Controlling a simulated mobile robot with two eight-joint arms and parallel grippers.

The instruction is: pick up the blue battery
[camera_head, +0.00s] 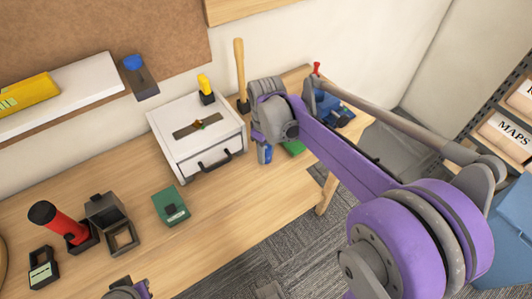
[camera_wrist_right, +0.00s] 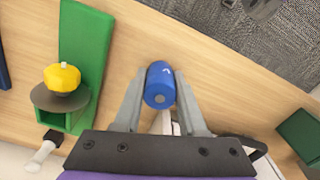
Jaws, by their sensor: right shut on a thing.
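The blue battery (camera_wrist_right: 160,84) is a short blue cylinder with a grey-blue end. It sits between the two fingers of my right gripper (camera_wrist_right: 160,78), which is shut on it. In the head view the battery (camera_head: 264,153) shows as a small blue patch below the purple and grey wrist of my right gripper (camera_head: 265,150), beside the white box. I cannot tell whether it touches the table. Only a small purple and grey part of my left arm shows at the bottom edge of the head view; its fingers are not seen.
A white box (camera_head: 185,155) with a black handle stands left of my right gripper. A green holder (camera_wrist_right: 88,50) with a yellow knob (camera_wrist_right: 62,78) is close by. A green block (camera_head: 170,205), a red-handled tool (camera_head: 60,222) and dark holders stand at left. The front-middle tabletop is clear.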

